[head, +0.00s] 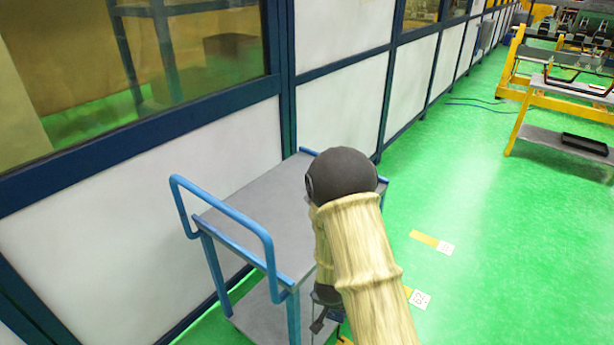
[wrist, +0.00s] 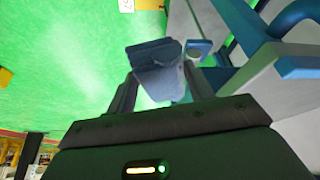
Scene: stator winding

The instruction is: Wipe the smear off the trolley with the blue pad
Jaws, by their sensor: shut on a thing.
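The trolley (head: 262,208) has a grey top, a grey lower shelf and a blue tubular frame with a handle at its near left end. Its grey and blue parts also show at the right in the wrist view (wrist: 252,85). No smear can be made out; my arm covers the right part of the top. My gripper (wrist: 160,76) is shut on the blue pad (wrist: 155,54), which sits between its fingers. In the wrist view the pad is seen beside the trolley's edge, over green floor; whether it touches the trolley cannot be told.
A white panelled wall with blue posts (head: 288,80) and a window runs behind the trolley. Yellow workbenches (head: 560,95) stand at the far right. Green floor to the right (head: 460,195) is clear apart from flat floor markers (head: 430,241).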

